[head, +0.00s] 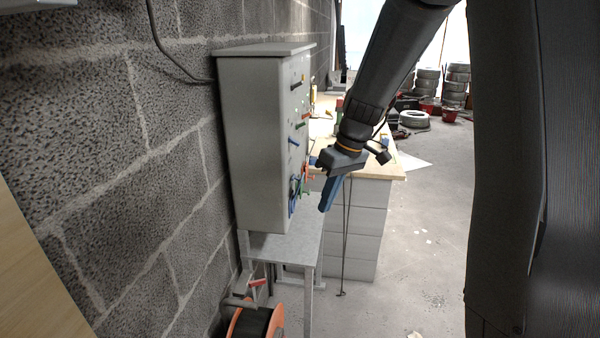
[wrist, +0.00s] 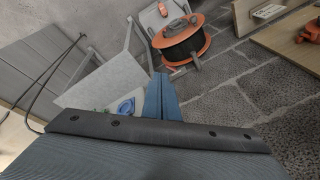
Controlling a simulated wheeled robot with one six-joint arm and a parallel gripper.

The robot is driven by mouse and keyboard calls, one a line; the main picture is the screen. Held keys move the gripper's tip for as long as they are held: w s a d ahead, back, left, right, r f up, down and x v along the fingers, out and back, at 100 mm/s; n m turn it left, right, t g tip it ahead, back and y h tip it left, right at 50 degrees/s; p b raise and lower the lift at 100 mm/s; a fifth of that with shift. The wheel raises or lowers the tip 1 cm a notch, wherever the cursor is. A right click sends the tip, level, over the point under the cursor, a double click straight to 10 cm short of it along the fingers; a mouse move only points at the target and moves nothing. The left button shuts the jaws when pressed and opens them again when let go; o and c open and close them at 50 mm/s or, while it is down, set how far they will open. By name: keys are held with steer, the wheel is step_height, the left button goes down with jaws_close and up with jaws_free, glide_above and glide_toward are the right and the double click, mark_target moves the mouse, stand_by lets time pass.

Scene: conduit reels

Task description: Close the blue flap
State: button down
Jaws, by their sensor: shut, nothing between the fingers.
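A grey cabinet (head: 252,140) stands against the block wall in the head view, its front seen very edge-on. Small coloured handles run down that front, among them a blue one (head: 293,142). Low on the front are blue parts (head: 293,197) beside green and red ones. I cannot tell which blue part is the flap or how far it stands open. My gripper (head: 324,208) points down in front of the cabinet, to the right of the blue parts and apart from them. Its blue fingers (wrist: 161,84) are together and empty in the wrist view. A blue ring-like shape (wrist: 126,106) shows left of them.
A grey metal table (head: 290,240) is under the cabinet. An orange cable reel (head: 255,322) stands on the floor by it and also shows in the wrist view (wrist: 183,42). A wooden-topped bench (head: 385,172) is behind my gripper. Floor to the right is open.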

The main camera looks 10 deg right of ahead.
steer(key=w+d+r+n+t+y, duration=0.1)
steer(key=w+d+r+n+y, duration=0.2)
steer(key=w, duration=0.6)
steer(key=w+d+r+n+t+y, duration=0.1)
steer(key=w+r+n, duration=0.2)
steer(key=w+n, duration=0.35)
steer(key=shift+m, duration=0.75)
steer(key=p+x, duration=0.1)
steer(key=x, duration=0.2)
steer(key=w+p+x, duration=0.1)
steer(key=x, duration=0.2)
steer(key=p+x, duration=0.1)
steer(key=x, duration=0.3)
steer(key=shift+w+a+r+p, duration=0.1)
steer(key=shift+w+r+p, duration=0.05)
steer(key=shift+w+p, duration=0.15)
steer(key=shift+b, duration=0.3)
